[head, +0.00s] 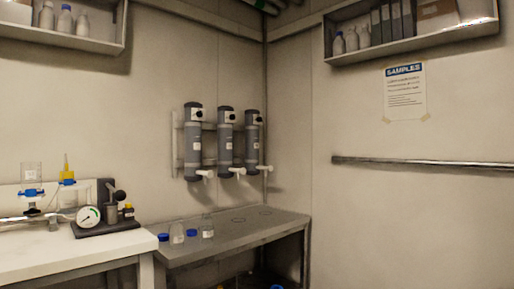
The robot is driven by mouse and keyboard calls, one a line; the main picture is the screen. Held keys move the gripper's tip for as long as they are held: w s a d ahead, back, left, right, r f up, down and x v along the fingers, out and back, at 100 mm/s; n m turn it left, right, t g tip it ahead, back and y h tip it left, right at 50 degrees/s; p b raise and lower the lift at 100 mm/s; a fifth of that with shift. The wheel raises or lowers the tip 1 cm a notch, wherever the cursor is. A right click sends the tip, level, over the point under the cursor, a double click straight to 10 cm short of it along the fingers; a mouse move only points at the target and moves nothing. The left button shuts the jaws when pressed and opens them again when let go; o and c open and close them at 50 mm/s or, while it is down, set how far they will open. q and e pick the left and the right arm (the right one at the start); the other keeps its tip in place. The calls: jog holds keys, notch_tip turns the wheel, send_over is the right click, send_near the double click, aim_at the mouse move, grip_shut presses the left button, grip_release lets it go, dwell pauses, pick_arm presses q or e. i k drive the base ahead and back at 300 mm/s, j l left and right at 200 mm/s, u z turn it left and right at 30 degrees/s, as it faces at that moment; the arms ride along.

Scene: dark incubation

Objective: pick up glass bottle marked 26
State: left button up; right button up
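One bottle (177,232) is on the left and the other (207,227) on the right. Both look uncapped and carry small pale labels. The labels are too small to read, so I cannot tell which bottle is marked 26. A blue cap (163,237) lies left of the left bottle, and another blue cap (191,233) lies between the bottles. Neither of my grippers is in view.
Three grey cylinders with taps (225,142) hang on the wall above the table. A white bench (60,252) with a gauge device (90,216) stands at the left. The table's right part is bare except for faint ring marks. Shelves hang high on both sides.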

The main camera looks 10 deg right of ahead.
aim_at(176, 231)
jog(key=i+l, duration=0.25)
jog(key=l, duration=0.15)
jog(key=i+l, duration=0.25)
jog(key=l, duration=0.2)
jog(key=i+l, duration=0.25)
jog(key=l, duration=0.15)
